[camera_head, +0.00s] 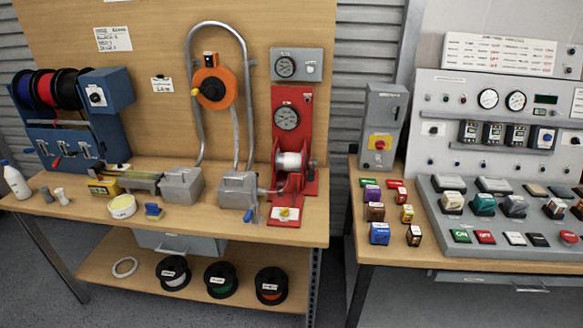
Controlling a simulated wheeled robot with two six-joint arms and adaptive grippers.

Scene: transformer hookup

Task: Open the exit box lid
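Two grey metal boxes stand on the left workbench, joined by a tall arched grey conduit (214,27). The left grey box (181,187) sits beside the yellow-ended device. The right grey box (237,189) stands just left of the red machine. Both have sloped tops that look closed. No readable label shows which one is the exit box. A blue-handled tool (250,214) is at the front right of the right box, and I cannot tell whether it is attached. Neither of my grippers is in view.
The red machine (289,130) stands close right of the right box. A blue spool rack (85,125) stands left. The control desk (500,200) is beyond a gap.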

